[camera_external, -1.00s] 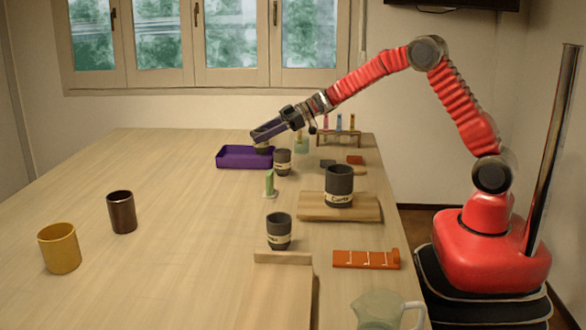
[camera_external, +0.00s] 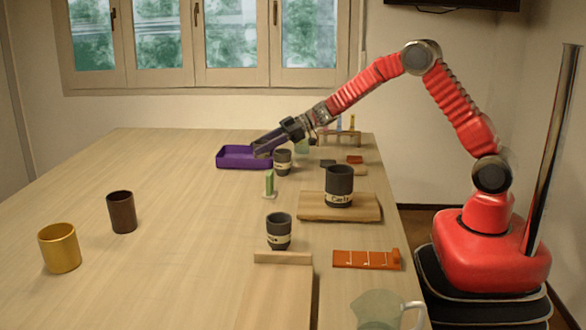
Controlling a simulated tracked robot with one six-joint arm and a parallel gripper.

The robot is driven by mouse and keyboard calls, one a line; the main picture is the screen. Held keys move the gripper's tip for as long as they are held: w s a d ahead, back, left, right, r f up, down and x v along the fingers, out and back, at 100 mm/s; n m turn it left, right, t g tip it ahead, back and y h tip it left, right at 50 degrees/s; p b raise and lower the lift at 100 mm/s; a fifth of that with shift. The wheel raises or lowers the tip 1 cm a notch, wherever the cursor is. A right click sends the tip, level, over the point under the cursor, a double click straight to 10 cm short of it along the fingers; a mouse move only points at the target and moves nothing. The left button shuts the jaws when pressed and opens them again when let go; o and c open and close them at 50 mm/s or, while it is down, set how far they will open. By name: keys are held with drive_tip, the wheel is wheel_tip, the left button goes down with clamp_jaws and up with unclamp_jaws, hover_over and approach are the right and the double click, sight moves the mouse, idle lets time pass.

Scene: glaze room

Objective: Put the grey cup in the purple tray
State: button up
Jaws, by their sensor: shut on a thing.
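The purple tray (camera_external: 233,161) lies at the far end of the table. My gripper (camera_external: 261,150) points down and left, with its fingertips low at the tray's right end. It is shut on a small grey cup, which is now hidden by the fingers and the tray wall. I cannot tell whether that cup touches the tray floor. Another grey cup with a cream band (camera_external: 283,161) stands on the table just right of the tray, close to my gripper.
A larger dark cup (camera_external: 339,182) stands on a wooden board (camera_external: 353,211). Another banded cup (camera_external: 279,229) stands nearer.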

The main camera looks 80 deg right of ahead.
drive_tip(key=o, duration=1.2)
drive_tip(key=shift+c, duration=0.2)
drive_tip(key=shift+s+d+r, duration=0.25)
drive_tip(key=shift+s, duration=0.15)
drive_tip(key=v, duration=1.1)
